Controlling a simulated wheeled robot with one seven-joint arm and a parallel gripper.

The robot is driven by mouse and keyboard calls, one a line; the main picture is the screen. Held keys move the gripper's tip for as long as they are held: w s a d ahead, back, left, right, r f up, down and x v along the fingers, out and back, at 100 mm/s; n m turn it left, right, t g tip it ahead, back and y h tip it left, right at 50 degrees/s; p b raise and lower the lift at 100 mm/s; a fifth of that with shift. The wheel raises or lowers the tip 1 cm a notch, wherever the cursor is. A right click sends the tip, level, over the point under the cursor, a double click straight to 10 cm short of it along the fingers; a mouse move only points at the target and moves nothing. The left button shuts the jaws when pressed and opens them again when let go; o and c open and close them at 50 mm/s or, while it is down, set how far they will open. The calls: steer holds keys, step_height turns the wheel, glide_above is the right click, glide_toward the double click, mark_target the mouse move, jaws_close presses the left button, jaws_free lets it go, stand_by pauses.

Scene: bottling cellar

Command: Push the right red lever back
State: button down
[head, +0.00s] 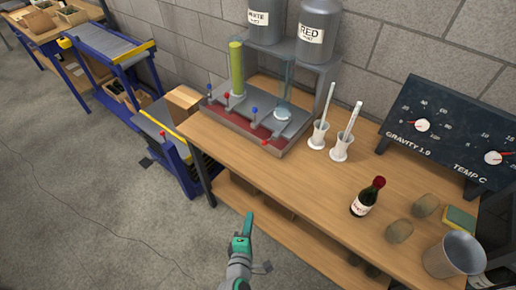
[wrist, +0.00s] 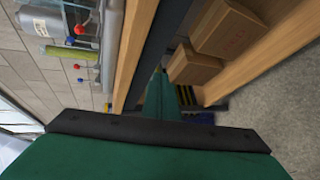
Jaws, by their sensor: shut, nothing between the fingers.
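The right red lever (head: 264,142) is at the front right of the tap unit (head: 245,128) on the wooden bench. Its red knob leans out toward the bench's front edge. The left red lever (head: 227,97) sits farther back to the left. A blue-knobbed lever (head: 254,110) stands behind the right red one. My gripper (head: 250,217) is shut and empty, in front of the bench and well apart from the lever. In the wrist view the closed fingers (wrist: 160,78) show beside the bench edge, with red and blue knobs at upper left.
A green-filled cylinder (head: 237,68) and a clear cylinder (head: 286,80) rise from the unit. To its right are two white-based tubes, a wine bottle (head: 367,197) and a metal bucket (head: 454,254). The bench's front edge (head: 290,213) lies between gripper and unit. The floor at left is open.

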mark_target(269, 140)
steer(key=w+r+n+h, duration=0.1)
steer(key=w, duration=0.2)
steer(key=w+a+r+n, duration=0.1)
steer(key=w+r, duration=0.1)
steer(key=w, duration=0.1)
steer(key=w+a+r+n+h, duration=0.1)
steer(key=w+r, duration=0.1)
steer(key=w, duration=0.1)
steer(key=shift+w+r+t+h, duration=0.1)
steer(key=shift+w+t+h, duration=0.1)
steer(key=shift+t+h, duration=0.1)
steer(key=w+a+r+n+h, duration=0.1)
steer(key=w+r+n+h, duration=0.1)
steer(key=w+r, duration=0.3)
steer(key=shift+a+r, duration=0.15)
steer(key=shift+r, duration=0.45)
steer(key=x, duration=1)
steer(key=shift+r, duration=0.3)
steer(key=shift+d+r, duration=0.2)
steer(key=shift+d, duration=0.1)
steer(key=shift+s+d+r, duration=0.4)
steer(key=shift+s+r, duration=0.05)
steer(key=shift+r, duration=0.15)
steer(key=shift+s+d+r, duration=0.35)
steer(key=shift+s+r, duration=0.1)
steer(key=shift+r, duration=0.2)
